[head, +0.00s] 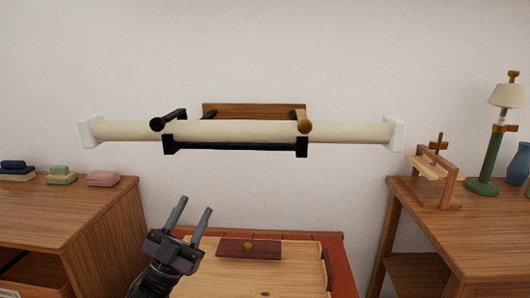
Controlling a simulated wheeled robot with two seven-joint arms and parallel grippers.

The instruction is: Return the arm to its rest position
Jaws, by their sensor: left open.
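My left gripper (190,216) is at the lower middle-left, its two grey fingers pointing up and apart. It is open with nothing between the fingers. It shows in front of the left edge of a wooden piece with a red border. A long cream roller with white end caps (240,131) lies level against the wall above it, well clear of the fingers. My right gripper is not in view.
A wooden desk (60,215) with small stacked items stands at left. Another wooden table (470,220) at right holds a green lamp (489,160), a blue vase (518,165) and a small wooden frame (436,175). A light wooden panel (250,275) lies low in the middle.

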